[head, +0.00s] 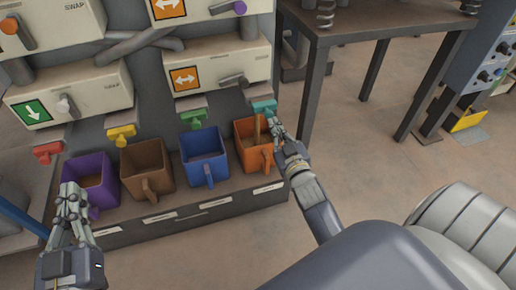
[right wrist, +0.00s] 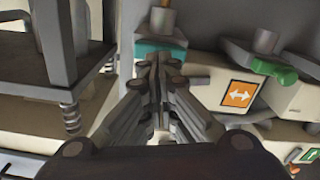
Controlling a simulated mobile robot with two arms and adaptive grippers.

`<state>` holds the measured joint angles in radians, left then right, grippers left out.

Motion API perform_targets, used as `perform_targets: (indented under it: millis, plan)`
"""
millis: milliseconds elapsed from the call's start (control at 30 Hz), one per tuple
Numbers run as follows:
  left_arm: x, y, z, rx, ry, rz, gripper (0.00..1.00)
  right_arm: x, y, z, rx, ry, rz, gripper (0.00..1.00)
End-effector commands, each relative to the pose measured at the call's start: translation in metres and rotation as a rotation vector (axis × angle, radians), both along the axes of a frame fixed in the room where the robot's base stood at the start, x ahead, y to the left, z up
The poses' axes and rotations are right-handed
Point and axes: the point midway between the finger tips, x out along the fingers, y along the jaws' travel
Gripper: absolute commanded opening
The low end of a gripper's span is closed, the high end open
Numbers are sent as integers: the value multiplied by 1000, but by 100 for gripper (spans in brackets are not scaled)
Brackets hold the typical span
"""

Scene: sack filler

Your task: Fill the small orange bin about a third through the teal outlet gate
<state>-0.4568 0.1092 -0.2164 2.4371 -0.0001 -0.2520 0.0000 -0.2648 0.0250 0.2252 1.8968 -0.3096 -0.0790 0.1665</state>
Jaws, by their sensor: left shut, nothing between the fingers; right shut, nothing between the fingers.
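The small orange bin (head: 264,161) stands at the right end of the bin row, under the teal outlet gate (head: 264,106). A narrow brown strip (head: 257,128) shows upright between outlet and bin; I cannot tell for sure whether it is falling material. The fill level is unclear. My right gripper (head: 274,125) is shut and empty, its fingertips just below and right of the teal gate. In the right wrist view the shut fingers (right wrist: 157,62) overlap the teal gate (right wrist: 148,48); contact is unclear. My left gripper (head: 72,190) is shut and empty, in front of the purple bin (head: 102,194).
A brown bin (head: 135,180) and a blue bin (head: 211,164) stand between the purple and orange ones. Red (head: 47,151), yellow (head: 121,132) and green (head: 194,119) gates sit above.

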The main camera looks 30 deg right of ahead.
Motion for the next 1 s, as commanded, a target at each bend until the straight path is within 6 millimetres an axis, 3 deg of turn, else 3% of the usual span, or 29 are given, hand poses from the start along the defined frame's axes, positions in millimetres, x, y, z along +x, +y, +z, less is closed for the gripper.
perform_targets:
  millis: [567,1000]
  plan:
    - [0,0,0,0,0,0,0,1,0,0,0,0,0,0]
    - [0,0,-3,4,16,1,0,37,-9,0,0,-1,0,0]
